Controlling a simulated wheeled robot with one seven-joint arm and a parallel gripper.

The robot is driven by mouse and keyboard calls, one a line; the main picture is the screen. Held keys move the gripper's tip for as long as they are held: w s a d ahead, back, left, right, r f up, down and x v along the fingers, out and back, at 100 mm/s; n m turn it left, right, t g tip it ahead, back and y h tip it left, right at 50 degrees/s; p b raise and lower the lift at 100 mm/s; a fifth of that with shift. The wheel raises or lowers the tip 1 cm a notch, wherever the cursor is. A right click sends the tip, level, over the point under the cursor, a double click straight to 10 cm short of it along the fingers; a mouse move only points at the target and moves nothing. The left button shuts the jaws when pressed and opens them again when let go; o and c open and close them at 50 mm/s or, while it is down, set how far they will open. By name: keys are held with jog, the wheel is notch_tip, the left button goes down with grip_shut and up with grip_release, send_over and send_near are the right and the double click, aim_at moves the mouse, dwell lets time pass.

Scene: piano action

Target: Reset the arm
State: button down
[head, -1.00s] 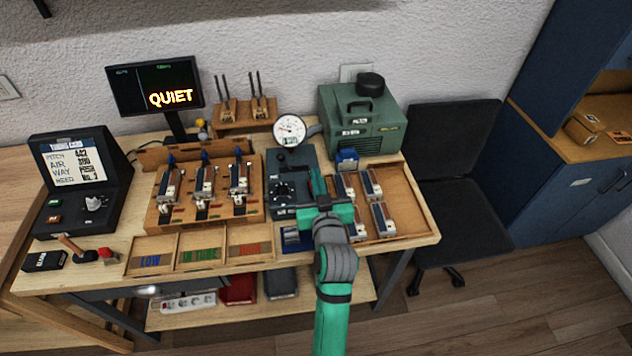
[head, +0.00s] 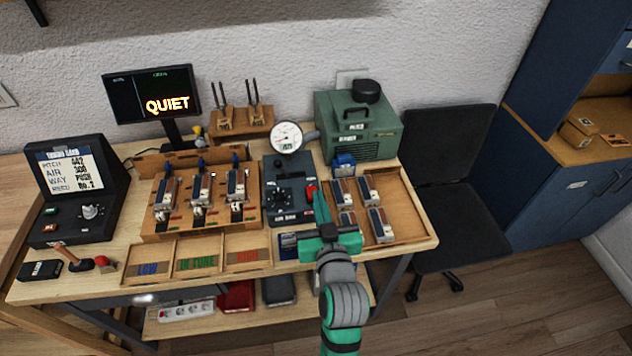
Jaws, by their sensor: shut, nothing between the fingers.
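My gripper (head: 317,198) is green and shut, with nothing between its fingers. It points away from me over the front right of the workbench, between the dark control box (head: 288,205) and the wooden tray (head: 400,222) of reed blocks. A red part (head: 310,192) of the control box shows right by its fingertips; I cannot tell if they touch. My arm comes up from the bottom of the view and hides part of the bench's front edge.
A wooden rack (head: 160,228) with several reed units stands left of the control box, behind labelled bins (head: 197,262). A dial gauge (head: 287,137), green machine (head: 358,125) and monitor (head: 152,93) reading QUIET stand behind. A black chair (head: 455,185) is at right.

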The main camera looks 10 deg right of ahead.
jog(key=s+a+f+m+h, duration=0.1)
jog(key=s+a+f, duration=0.1)
jog(key=s+f, duration=1.2)
jog(key=s+a, duration=0.2)
jog(key=s, duration=0.9)
jog(key=s+a+g, duration=0.1)
jog(key=s+a, duration=0.1)
jog(key=s, duration=0.9)
jog(key=shift+a+f, duration=0.15)
jog(key=shift+f, duration=0.1)
jog(key=c, duration=2.4)
grip_release()
jog(key=shift+s, duration=0.1)
jog(key=shift+c, duration=0.2)
